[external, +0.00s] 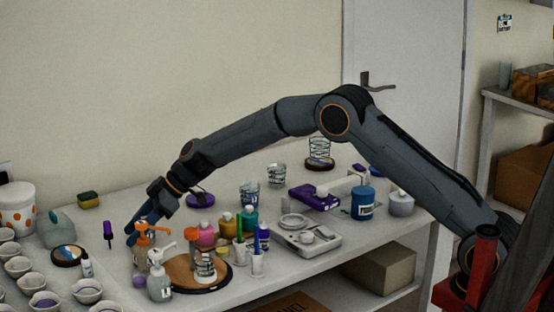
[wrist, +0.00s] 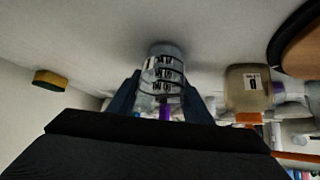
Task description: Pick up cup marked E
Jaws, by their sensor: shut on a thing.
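My gripper (wrist: 165,100) is shut on a clear cup (wrist: 165,66) with dark graduation marks. The cup sits between the two dark fingers, and its letter cannot be read. In the external view my gripper (external: 140,232) is low over the left part of the bench, behind the orange-topped pump bottle, and the held cup is hidden. Other clear marked cups (external: 250,194) (external: 277,175) stand near the middle of the bench. Their letters are too small to read.
Pump bottles (external: 159,284) and a round wooden board (external: 185,273) stand in front of my gripper. Small white cups (external: 46,304) line the left side. A scale (external: 318,243) and blue jar (external: 363,203) are to the right. A yellow sponge (wrist: 49,80) lies apart.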

